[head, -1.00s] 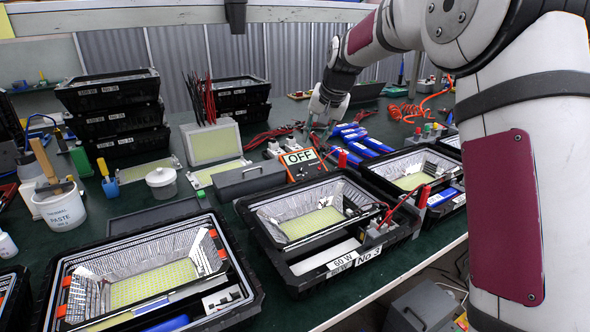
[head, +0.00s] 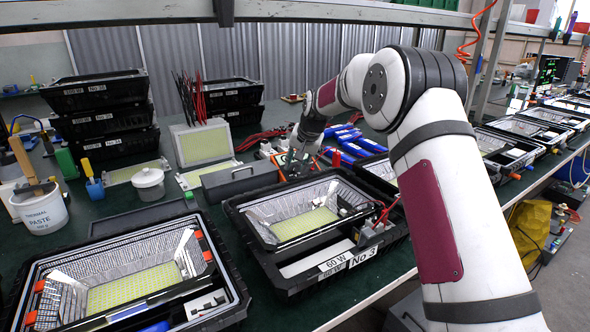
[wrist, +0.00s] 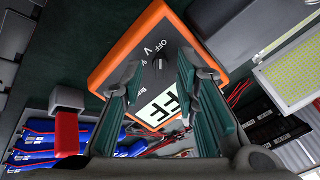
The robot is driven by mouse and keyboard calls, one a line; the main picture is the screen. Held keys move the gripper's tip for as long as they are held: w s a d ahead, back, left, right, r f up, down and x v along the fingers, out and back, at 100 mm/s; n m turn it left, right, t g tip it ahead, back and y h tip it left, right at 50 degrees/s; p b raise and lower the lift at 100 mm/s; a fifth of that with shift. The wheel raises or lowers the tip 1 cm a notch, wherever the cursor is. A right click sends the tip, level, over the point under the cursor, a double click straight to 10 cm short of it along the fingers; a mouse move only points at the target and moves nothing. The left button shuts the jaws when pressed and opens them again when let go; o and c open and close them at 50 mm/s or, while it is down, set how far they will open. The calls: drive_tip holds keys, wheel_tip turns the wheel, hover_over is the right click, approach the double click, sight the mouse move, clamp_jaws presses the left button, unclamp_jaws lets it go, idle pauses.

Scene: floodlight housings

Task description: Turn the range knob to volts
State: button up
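The orange-rimmed meter (wrist: 118,52) with a grey face fills the middle of the wrist view. Its dark range knob (wrist: 160,63) sits by the printed OFF and V marks; its pointer is too small to read surely. The display (wrist: 168,103) shows large letters ending in FF, partly hidden by the fingers. My gripper (wrist: 158,78) is open, with green-padded fingers on either side of the knob and display; contact cannot be told. In the head view my gripper (head: 299,153) is over the meter (head: 279,166) and hides most of it.
The No 3 floodlight housing (head: 240,226) is in front, with red leads.

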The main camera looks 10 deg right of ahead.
drive_tip(key=shift+x, duration=0.95)
drive_tip(key=shift+r, duration=0.1)
clamp_jaws()
drive_tip(key=shift+n, duration=0.4)
drive_tip(key=n, duration=0.3)
drive_tip(key=shift+d+n, duration=0.15)
drive_tip(key=shift+n, duration=2.25)
